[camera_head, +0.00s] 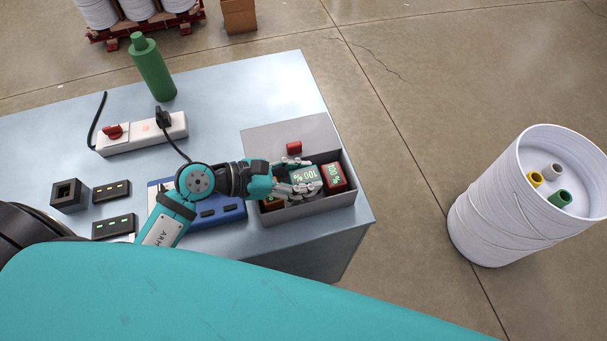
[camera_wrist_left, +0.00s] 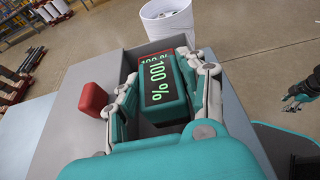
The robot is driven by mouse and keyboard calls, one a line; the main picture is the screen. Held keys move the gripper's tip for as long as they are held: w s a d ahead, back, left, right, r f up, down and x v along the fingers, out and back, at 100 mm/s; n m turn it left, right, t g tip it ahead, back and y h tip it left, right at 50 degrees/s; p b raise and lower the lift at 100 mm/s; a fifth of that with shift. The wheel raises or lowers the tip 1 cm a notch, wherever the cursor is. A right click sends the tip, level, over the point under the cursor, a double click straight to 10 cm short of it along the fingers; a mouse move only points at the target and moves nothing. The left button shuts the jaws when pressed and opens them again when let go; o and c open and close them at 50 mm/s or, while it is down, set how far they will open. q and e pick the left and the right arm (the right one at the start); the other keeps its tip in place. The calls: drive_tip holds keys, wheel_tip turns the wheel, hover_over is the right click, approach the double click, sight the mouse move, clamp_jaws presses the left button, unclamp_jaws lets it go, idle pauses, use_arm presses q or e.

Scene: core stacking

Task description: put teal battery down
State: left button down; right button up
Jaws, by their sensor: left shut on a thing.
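The teal battery (camera_head: 306,178) has a dark top face reading 100 % in green. My left gripper (camera_head: 293,181) is shut on it, one finger on each side. The battery is at the open slot of the grey box (camera_head: 290,134); I cannot tell whether it touches the slot floor. In the left wrist view the teal battery (camera_wrist_left: 160,88) sits between the fingers. A red battery (camera_head: 334,177), also reading 100 %, stands right beside it in the box. Another red battery (camera_head: 271,204) is partly hidden under my gripper. My right gripper (camera_wrist_left: 292,104) shows small at the right edge of the wrist view.
A red knob (camera_head: 293,148) is on the box's flat top. A blue unit (camera_head: 226,214), black modules (camera_head: 112,192), a power strip (camera_head: 145,133) and a green bottle (camera_head: 152,68) stand on the table (camera_head: 225,90). A white drum (camera_head: 490,222) stands on the floor at right.

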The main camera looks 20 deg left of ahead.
use_arm(q)
drive_tip(key=shift+f, duration=0.2)
drive_tip(key=shift+f+b, duration=0.35)
drive_tip(key=shift+s+f, duration=0.1)
drive_tip(key=shift+f, duration=0.15)
drive_tip(key=c, duration=1)
unclamp_jaws()
drive_tip(key=shift+f, duration=0.1)
use_arm(e)
drive_tip(key=shift+w+a+f, duration=0.15)
drive_tip(key=shift+w+f, duration=0.05)
drive_tip(key=shift+f, duration=0.3)
